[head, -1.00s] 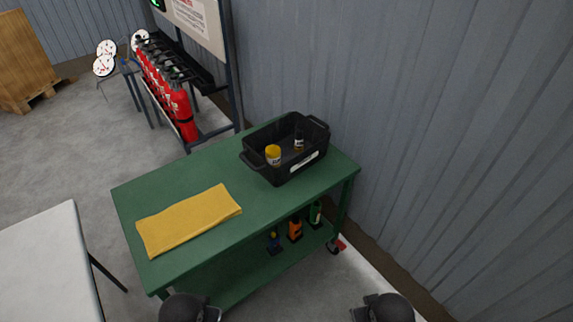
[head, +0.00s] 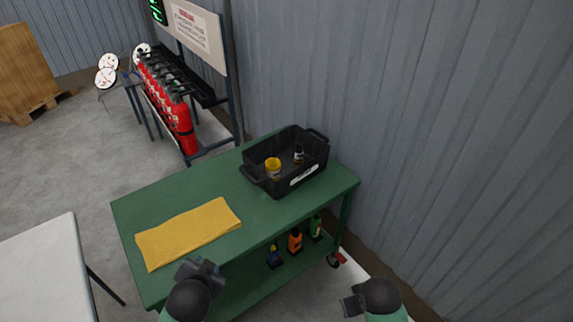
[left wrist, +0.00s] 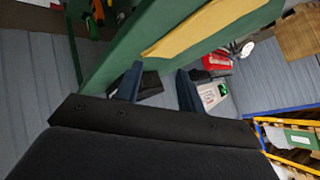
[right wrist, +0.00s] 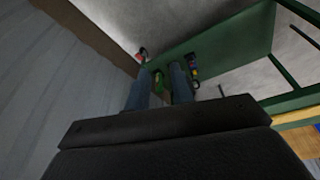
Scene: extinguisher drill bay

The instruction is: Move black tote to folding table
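The black tote (head: 262,187) sits on the far right part of the green cart top (head: 215,247). It holds a yellow-lidded container (head: 273,166) and a dark bottle (head: 299,154). A white tabletop (head: 45,270), seemingly the folding table, shows at the lower left. My left gripper (head: 203,272) is near the cart's front edge by the yellow cloth, apart from the tote; its fingers stand apart and empty in the left wrist view (left wrist: 158,78). My right gripper (head: 350,304) is right of the cart, in front of it; its fingers are apart and empty in the right wrist view (right wrist: 160,76).
A folded yellow cloth (head: 188,232) lies on the cart's left part. Several bottles, one orange (head: 295,241), stand on its lower shelf. A grey corrugated wall (head: 440,130) runs close along the right. Red extinguishers (head: 168,105) stand on a rack behind. Floor shows between cart and white table.

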